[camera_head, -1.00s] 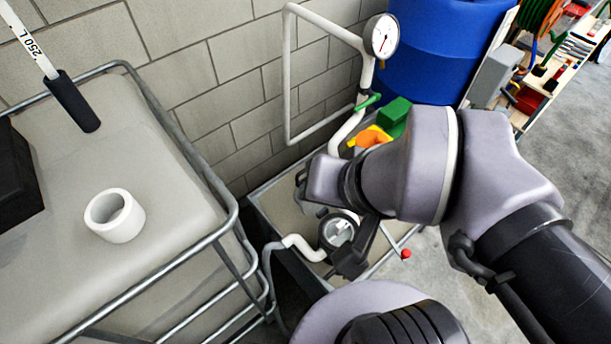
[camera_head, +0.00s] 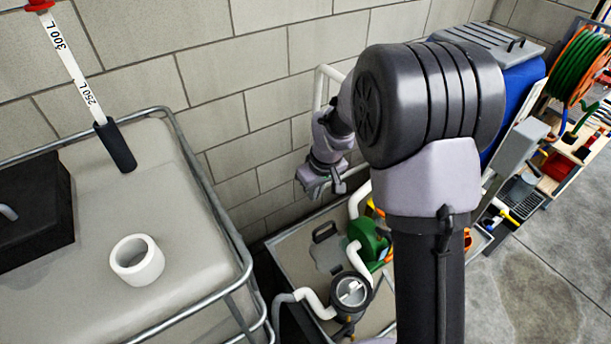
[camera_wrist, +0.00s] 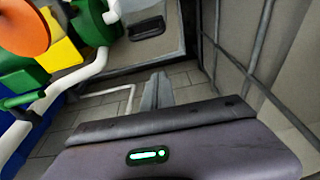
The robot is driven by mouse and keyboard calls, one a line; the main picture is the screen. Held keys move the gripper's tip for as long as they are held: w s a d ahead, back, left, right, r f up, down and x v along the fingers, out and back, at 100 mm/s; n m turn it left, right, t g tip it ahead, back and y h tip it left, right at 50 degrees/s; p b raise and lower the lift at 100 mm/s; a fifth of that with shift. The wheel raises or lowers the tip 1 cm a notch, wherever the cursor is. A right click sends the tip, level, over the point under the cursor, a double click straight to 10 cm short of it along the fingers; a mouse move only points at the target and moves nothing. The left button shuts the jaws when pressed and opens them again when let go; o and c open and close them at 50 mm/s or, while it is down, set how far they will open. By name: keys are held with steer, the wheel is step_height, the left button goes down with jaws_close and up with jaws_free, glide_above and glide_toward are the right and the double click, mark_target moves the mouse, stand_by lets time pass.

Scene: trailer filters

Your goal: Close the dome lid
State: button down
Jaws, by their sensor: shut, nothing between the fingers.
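No part is plainly a dome lid, and I cannot tell which one it is. A black block with a grey handle (camera_head: 30,212) sits on the pale tank (camera_head: 190,255) at the left edge of the head view, partly cut off. A short white open ring (camera_head: 137,261) stands upright on the tank top. My gripper (camera_head: 322,188) is shut and empty, in the air near the block wall, right of the tank and apart from it. Its fingers also show in the wrist view (camera_wrist: 157,92).
Below my gripper lies a tray (camera_head: 290,250) with a green pump (camera_head: 368,240), white pipes and a round clear-topped housing (camera_head: 351,290). A metal rail (camera_head: 215,205) edges the tank. A blue drum (camera_head: 520,90) and tool shelves stand at right.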

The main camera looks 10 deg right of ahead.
mark_target(327, 245)
steer(key=f+b, duration=0.1)
steer(key=f, duration=0.2)
steer(key=s+f+b, duration=0.1)
steer(key=f+b, duration=0.1)
steer(key=f, duration=0.2)
steer(key=f+b, duration=0.1)
steer(key=f, duration=0.2)
steer(key=shift+s+d+f+b, duration=0.2)
steer(key=shift+s+d+b, duration=0.05)
steer(key=shift+d+b, duration=0.1)
steer(key=shift+s+r, duration=0.1)
steer(key=shift+r, duration=0.05)
